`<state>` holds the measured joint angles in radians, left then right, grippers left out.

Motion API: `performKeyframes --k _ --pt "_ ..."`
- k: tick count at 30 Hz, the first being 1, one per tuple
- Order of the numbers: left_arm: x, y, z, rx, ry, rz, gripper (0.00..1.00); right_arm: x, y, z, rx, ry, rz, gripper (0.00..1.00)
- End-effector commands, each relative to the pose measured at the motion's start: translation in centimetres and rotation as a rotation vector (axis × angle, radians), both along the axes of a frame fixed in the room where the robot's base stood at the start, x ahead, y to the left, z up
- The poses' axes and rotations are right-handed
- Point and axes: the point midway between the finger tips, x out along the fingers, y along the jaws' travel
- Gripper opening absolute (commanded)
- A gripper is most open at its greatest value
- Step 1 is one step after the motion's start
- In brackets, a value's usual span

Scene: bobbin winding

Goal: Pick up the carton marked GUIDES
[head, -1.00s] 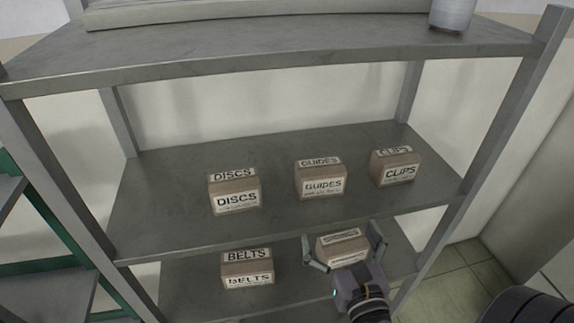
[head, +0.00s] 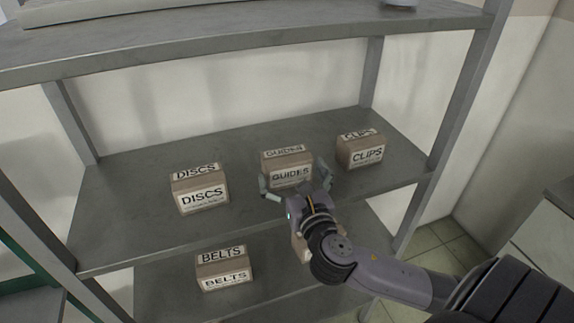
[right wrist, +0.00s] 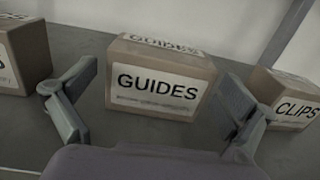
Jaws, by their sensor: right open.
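The GUIDES carton (head: 287,160) is a brown box with white labels, upright on the middle shelf between two other cartons. It also shows in the right wrist view (right wrist: 160,80), label facing me. My right gripper (head: 296,187) is open in front of the carton. Its fingers are spread to the carton's left and right in the head view. In the right wrist view the fingers (right wrist: 155,105) stand apart at either side of the carton's front, and I see nothing held. My left gripper is not in view.
The DISCS carton (head: 200,190) stands to the left and the CLIPS carton (head: 361,150) close to the right on the same shelf (head: 130,215). The BELTS carton (head: 223,268) is on the shelf below, with another carton mostly hidden behind my right arm. An upper shelf (head: 250,38) overhangs.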

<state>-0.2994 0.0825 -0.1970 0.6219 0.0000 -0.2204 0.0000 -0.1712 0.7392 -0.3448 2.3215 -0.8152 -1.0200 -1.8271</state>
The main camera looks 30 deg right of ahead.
Motion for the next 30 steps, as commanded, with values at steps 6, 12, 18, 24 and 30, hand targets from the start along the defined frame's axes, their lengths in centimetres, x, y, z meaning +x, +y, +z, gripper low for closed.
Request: performKeyframes --k 6,12,18,24,30 --pt "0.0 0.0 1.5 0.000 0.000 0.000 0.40 3.1 -1.2 0.3 0.000 0.000 -0.002 1.00" --pt "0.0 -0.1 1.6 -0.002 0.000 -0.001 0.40 4.0 -1.4 0.0 0.000 0.001 -0.001 1.00" --pt "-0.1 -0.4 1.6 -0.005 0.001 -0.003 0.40 3.9 -1.4 0.0 0.000 0.001 -0.001 0.96" --pt "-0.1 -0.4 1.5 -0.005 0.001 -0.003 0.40 3.9 -1.4 0.0 0.000 0.001 -0.001 0.83" --pt "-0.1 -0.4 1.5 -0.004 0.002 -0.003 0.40 3.9 -1.4 0.0 0.000 0.001 -0.001 0.69"
